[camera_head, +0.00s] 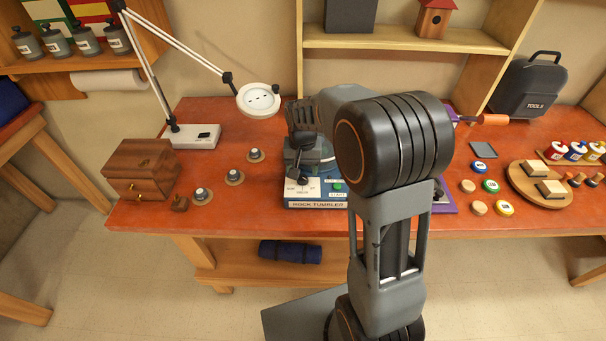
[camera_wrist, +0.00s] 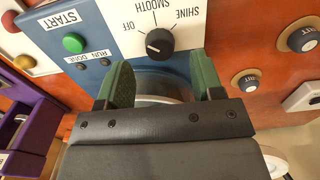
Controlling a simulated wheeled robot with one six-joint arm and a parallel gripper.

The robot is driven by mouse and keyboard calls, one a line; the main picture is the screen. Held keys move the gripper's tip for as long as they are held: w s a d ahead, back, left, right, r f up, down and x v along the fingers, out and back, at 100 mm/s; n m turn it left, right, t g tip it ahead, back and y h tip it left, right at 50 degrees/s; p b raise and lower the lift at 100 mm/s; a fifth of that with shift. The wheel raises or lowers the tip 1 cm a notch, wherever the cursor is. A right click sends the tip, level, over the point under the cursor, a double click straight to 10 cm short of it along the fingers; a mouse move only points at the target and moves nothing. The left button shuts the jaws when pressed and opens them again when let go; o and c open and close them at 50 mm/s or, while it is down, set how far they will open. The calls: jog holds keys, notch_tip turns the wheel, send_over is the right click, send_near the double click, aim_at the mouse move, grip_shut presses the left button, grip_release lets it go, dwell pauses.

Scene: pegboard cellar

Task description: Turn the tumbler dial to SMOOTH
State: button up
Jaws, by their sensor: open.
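The rock tumbler (camera_head: 318,205) stands at the front of the red bench, with a blue body and a white dial panel. In the wrist view its black tumbler dial (camera_wrist: 160,42) sits below the labels OFF, SMOOTH and SHINE. A pale mark shows on the dial's left side, nearest OFF, but is hard to read. My gripper (camera_wrist: 162,80) has its two green fingers spread apart and empty, just below the dial in the picture and not around it. In the head view my gripper and arm cover part of the tumbler.
The green START button (camera_wrist: 72,43) sits left of the dial in the wrist view. A wooden drawer box (camera_head: 142,168) and a lamp (camera_head: 195,135) stand further left.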

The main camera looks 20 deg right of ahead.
aim_at(303, 177)
jog(key=shift+f, duration=1.7)
jog(key=c, duration=0.9)
jog(key=shift+m, duration=0.3)
jog(key=shift+c, duration=0.2)
jog(key=m+b, duration=0.1)
jog(key=m, duration=0.3)
jog(key=shift+m, duration=0.3)
jog(key=shift+m+b, duration=0.35)
jog(key=shift+m, duration=1.85)
